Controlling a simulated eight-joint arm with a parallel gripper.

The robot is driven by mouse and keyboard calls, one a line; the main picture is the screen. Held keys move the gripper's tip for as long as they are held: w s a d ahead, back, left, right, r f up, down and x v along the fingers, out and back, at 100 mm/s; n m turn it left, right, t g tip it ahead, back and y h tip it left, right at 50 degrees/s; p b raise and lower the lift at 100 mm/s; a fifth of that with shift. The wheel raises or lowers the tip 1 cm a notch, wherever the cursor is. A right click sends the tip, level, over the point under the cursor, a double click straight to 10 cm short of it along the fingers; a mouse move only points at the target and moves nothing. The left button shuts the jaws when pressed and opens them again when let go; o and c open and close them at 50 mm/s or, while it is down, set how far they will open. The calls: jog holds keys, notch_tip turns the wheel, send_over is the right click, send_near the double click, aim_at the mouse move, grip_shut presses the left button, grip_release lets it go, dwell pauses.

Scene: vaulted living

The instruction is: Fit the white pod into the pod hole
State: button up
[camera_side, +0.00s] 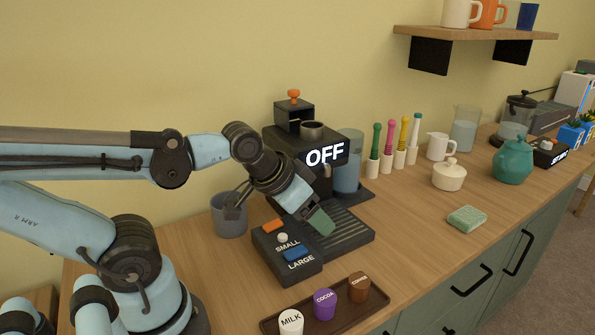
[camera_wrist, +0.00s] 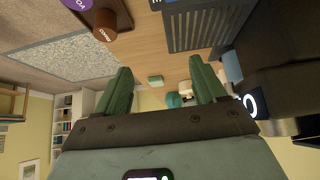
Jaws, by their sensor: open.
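The white pod (camera_side: 291,322), labelled MILK, stands upright at the near left end of a dark tray (camera_side: 325,327) in the side view. It does not show in the wrist view. The dark coffee machine (camera_side: 282,140) stands behind my gripper, its display reading OFF. A round metal piece (camera_side: 312,130) on its top appears to be the pod hole, with a raised block behind it; its inside is not visible. My gripper (camera_side: 318,220) is above the control panel and drip grille. In the wrist view my gripper (camera_wrist: 161,75) is open, with nothing between its green fingers.
A purple cocoa pod (camera_side: 325,304) and a brown coffee pod (camera_side: 358,287) share the tray. A grey mug (camera_side: 229,218) stands left of the machine. Several coloured-handled tools (camera_side: 389,145), a white pitcher (camera_side: 438,146) and teal teapot (camera_side: 513,161) stand to the right. A green sponge (camera_side: 467,219) lies on open counter.

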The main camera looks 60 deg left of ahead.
jog(key=shift+o, duration=0.2)
dwell(0.3)
jog(key=n+g, duration=0.4)
jog(key=g, duration=0.3)
send_near(290, 321)
jog(key=shift+a+f, duration=0.2)
jog(key=shift+f, duration=0.6)
jog(key=shift+a+f, duration=0.15)
jog(key=shift+f, duration=0.7)
jog(key=shift+w+d+f, duration=0.1)
jog(key=shift+d+f, duration=0.05)
jog(key=shift+f, duration=1.15)
jog(key=shift+d+f, duration=0.1)
jog(key=shift+f, duration=1.25)
jog(key=shift+c, duration=0.3)
jog(key=c, duration=1.1)
jog(key=shift+o, duration=0.2)
